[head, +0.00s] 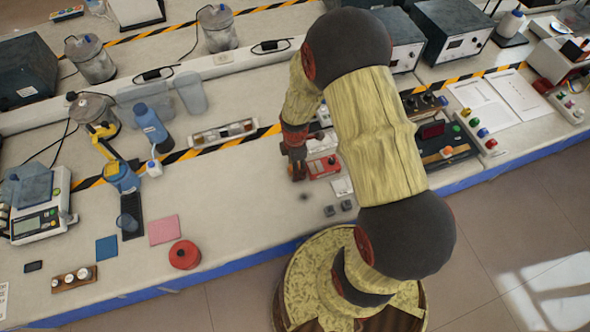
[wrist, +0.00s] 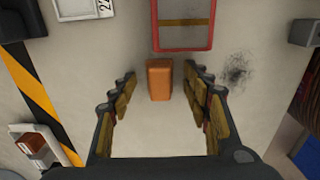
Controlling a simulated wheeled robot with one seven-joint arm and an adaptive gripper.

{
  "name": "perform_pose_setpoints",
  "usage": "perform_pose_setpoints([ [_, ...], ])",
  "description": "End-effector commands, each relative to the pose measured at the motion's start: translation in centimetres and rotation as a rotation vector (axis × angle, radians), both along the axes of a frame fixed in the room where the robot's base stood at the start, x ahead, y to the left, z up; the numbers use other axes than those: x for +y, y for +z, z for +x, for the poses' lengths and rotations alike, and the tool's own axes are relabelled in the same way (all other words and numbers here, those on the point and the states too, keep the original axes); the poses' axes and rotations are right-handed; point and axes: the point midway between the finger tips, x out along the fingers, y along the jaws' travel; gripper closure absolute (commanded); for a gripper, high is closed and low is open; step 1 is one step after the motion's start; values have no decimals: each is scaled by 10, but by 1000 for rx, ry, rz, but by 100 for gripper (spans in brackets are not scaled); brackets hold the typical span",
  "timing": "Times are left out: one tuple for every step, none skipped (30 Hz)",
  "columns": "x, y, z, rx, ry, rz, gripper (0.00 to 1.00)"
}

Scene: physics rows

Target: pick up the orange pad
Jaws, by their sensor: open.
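The orange pad (wrist: 159,80) is a small orange block on the pale bench top in the wrist view. My gripper (wrist: 158,76) is open around it from above, one finger on each side. Clear gaps show between the pad and both fingers, so nothing is held. In the head view my gripper (head: 297,168) is low over the bench in the middle, and my arm hides part of that area. The pad is hard to tell from the fingers there.
A red-framed tray (wrist: 183,49) lies just beyond the pad; a dark smudge (wrist: 238,70) is to its right. Black-yellow tape (wrist: 35,95) and a small box (wrist: 40,148) are at left. In the head view, a pink square (head: 163,229) and red round container (head: 184,254) lie farther left.

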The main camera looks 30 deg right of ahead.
Motion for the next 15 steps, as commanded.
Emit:
perform_pose_setpoints([
  [0,0,1,-1,0,0,52],
  [0,0,1,-2,0,0,52],
  [0,0,1,-2,0,0,52],
  [0,0,1,-2,0,0,52],
  [0,0,1,-2,0,0,52],
  [0,0,0,-1,0,0,53],
  [0,0,0,-1,0,0,55],
  [0,0,0,-1,0,0,57],
  [0,0,0,-1,0,0,59],
  [0,1,0,-1,0,0,61],
  [0,1,0,-1,0,0,62],
  [0,1,0,-1,0,0,65],
  [0,1,0,-1,0,0,66],
  [0,1,0,-1,0,0,68],
  [0,1,0,-1,0,0,70],
])
